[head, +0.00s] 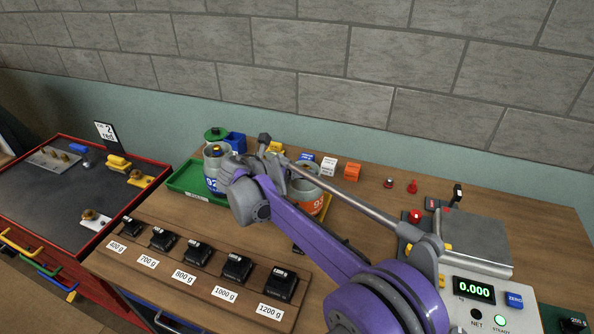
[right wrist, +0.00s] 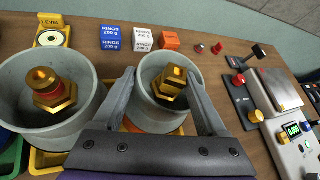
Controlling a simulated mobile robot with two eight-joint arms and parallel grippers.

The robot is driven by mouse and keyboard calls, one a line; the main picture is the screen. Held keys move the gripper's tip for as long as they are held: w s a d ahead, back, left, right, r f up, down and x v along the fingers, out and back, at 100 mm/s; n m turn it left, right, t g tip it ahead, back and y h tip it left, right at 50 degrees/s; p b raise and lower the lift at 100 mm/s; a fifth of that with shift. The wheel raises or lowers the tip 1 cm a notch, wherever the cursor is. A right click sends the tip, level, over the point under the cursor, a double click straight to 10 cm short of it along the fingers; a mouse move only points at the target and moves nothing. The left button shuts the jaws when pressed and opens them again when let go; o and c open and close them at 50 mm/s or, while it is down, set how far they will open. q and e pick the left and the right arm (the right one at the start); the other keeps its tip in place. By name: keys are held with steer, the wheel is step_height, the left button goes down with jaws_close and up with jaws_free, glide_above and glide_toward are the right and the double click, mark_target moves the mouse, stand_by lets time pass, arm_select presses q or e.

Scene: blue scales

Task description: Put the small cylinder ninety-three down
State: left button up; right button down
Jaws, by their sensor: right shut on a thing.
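The small cylinder ninety-three (head: 303,187) is a grey can with an orange label, partly hidden behind my right arm in the head view. My left gripper is not in view.
A blue-labelled can (head: 211,184) stands in the green tray (head: 184,181). Ring boxes (head: 328,165) sit behind. The scale (head: 478,240) at right reads 0.000, with a bare plate. Black weights (head: 236,268) line the front edge. A red-rimmed bench (head: 95,243) is at left.

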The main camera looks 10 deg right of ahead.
steer(key=shift+f, duration=0.1)
jaws_free()
steer(key=shift+s+a+r, duration=0.1)
steer(key=shift+a+r, duration=0.05)
steer(key=shift+r, duration=0.15)
steer(key=v, duration=1.1)
steer(key=shift+s+a+b, duration=0.2)
steer(key=shift+a+b, duration=0.05)
steer(key=shift+b, duration=0.05)
